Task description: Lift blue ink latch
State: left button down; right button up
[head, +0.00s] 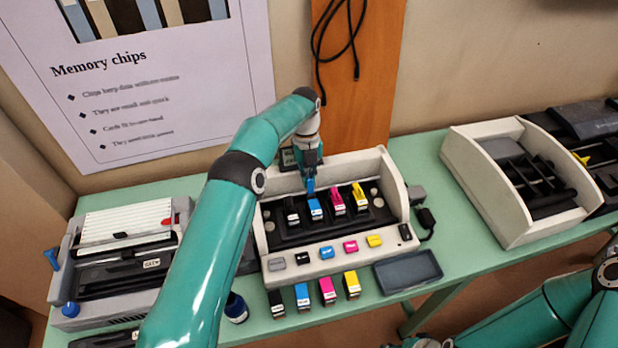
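The ink carriage (268,238) is an open white printer tray with a dark bed holding black, blue, magenta and yellow latches in a row. The blue ink latch (315,208) is second from the left. My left gripper (310,186) points down right at the back of the blue latch, its tip touching or just above it; I cannot tell which. Its fingers are too small and overlapped to show whether they are open. My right arm comes in at the lower right, and its gripper is not clearly in view.
Black, blue, magenta and yellow cartridges (327,291) stand on the green table in front of the carriage. A dark shallow tray (408,271) lies to their right. A white printer housing (478,190) stands at right, a grey printer (118,250) at left.

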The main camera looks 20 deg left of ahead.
pick_arm(q)
jog(key=shift+w+a, duration=0.1)
dwell(0.3)
jog(key=c, duration=1.3)
grip_release()
jog(key=shift+w+f, duration=0.1)
jog(key=shift+s+r+t, duration=0.2)
jog(key=shift+t, duration=0.1)
